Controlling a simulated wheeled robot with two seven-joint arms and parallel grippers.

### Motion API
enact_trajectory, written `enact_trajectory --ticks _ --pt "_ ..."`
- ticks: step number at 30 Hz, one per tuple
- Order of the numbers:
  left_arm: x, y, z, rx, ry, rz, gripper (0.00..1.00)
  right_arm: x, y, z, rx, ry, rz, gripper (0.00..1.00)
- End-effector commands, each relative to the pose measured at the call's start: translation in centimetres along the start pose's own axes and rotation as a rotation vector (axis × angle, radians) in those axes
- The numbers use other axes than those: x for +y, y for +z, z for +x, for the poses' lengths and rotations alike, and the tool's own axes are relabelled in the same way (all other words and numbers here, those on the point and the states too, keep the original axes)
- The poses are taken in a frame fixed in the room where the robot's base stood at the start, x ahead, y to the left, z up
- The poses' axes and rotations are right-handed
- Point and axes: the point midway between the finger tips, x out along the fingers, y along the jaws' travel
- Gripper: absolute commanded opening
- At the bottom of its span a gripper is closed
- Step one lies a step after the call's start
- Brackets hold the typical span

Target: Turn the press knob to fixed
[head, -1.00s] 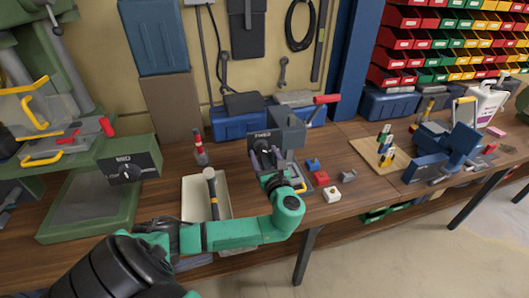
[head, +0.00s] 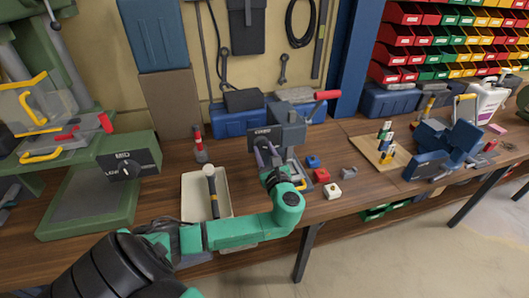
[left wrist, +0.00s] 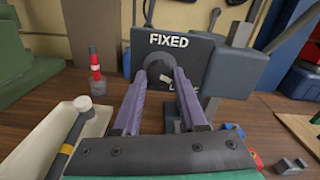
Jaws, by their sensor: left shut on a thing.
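The press (head: 292,128) is a dark grey box with a red-handled lever (head: 326,96), standing at the back middle of the bench. Its front face carries the word FIXED at the top, clear in the left wrist view (left wrist: 194,50). A second word at the lower right is mostly hidden by a finger. The round dark knob (left wrist: 152,67) sits below FIXED; its pale mark (left wrist: 167,77) lies at its lower right, not at FIXED. My left gripper (head: 267,152) is shut on the knob, with one purple finger on each side (left wrist: 160,80).
Red, blue and white blocks (head: 322,176) lie right of the gripper.

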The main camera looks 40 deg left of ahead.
Motion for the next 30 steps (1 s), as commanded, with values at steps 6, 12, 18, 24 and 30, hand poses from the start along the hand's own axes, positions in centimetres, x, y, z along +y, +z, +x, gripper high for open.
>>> enact_trajectory --ticks 6,12,18,24,30 --pt "0.1 -0.4 0.0 0.003 0.002 -0.177 0.0 0.2 0.1 1.1 -0.001 0.003 -0.002 0.0" --pt "0.1 -0.5 0.0 0.003 0.002 -0.368 0.0 0.2 0.3 2.4 -0.001 0.003 -0.002 0.0" --pt "0.1 -0.6 0.0 0.003 0.002 -0.559 0.0 0.1 0.4 3.9 -0.001 0.003 -0.002 0.0" --pt "0.1 -0.6 0.0 0.003 0.003 -0.75 0.0 0.1 0.6 5.7 -0.001 0.003 -0.002 0.0" --pt "0.1 -0.7 0.0 0.002 0.003 -0.941 0.0 0.1 0.8 7.7 -0.001 0.003 -0.001 0.0"
